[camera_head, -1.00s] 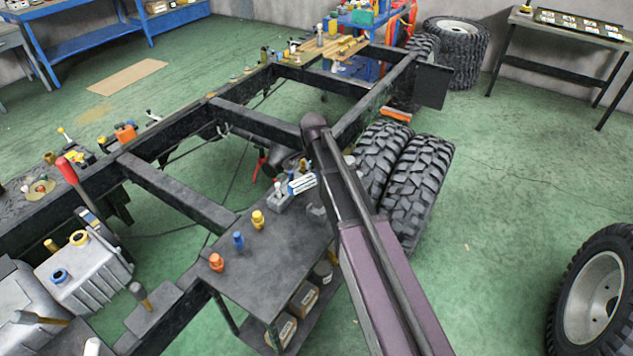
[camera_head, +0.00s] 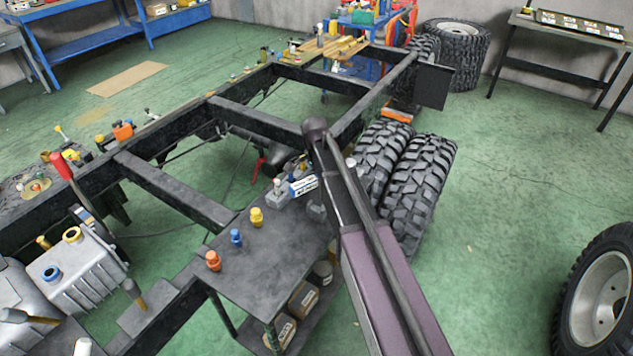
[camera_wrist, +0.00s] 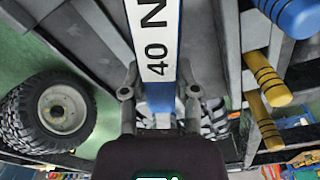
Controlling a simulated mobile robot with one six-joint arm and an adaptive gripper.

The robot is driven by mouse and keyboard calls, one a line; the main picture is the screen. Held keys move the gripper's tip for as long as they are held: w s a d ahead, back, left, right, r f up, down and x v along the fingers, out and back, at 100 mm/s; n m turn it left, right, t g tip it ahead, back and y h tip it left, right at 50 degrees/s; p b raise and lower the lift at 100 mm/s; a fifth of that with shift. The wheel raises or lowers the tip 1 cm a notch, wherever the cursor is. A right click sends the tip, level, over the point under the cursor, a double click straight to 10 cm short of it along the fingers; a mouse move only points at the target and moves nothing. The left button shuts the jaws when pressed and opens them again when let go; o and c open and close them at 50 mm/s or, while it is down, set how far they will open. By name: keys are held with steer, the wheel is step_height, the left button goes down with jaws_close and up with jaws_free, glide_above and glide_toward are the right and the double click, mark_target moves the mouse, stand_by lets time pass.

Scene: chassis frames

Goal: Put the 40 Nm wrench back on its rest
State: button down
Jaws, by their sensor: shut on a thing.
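The 40 Nm wrench (camera_wrist: 157,45) fills the upper middle of the wrist view, a bar with a white label reading "40 N" and blue edges. My gripper (camera_wrist: 160,98) is shut on it, with one finger on each side. In the head view a white-labelled bar (camera_head: 303,186), which looks like the same wrench, shows just left of my arm near the far end of a dark bench (camera_head: 262,262). Small grey blocks (camera_head: 279,201) stand there and may be its rest. My arm hides the gripper in the head view, and I cannot tell whether the wrench touches the blocks.
Orange (camera_head: 213,260), blue (camera_head: 236,237) and yellow (camera_head: 257,217) pegs stand on the bench. The black chassis frame (camera_head: 180,190) runs alongside. Twin tyres (camera_head: 415,190) stand right of my arm. Yellow-banded and blue handles (camera_wrist: 292,15) show at right in the wrist view.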

steer(key=shift+f, duration=0.1)
stand_by(0.3)
steer(key=shift+c, duration=1.8)
jaws_free()
step_height(320, 180, up, 12)
steer(key=p, duration=1.2)
steer(key=shift+a, duration=0.25)
steer(key=shift+s, duration=0.1)
steer(key=s+d+n, duration=0.5)
steer(key=s+n, duration=0.1)
steer(key=s, duration=0.5)
steer(key=s+d+n, duration=0.5)
steer(key=s+d, duration=0.1)
steer(key=s, duration=0.5)
steer(key=shift+d+n+y, duration=0.25)
steer(key=shift+n+y, duration=0.05)
steer(key=shift+n, duration=0.1)
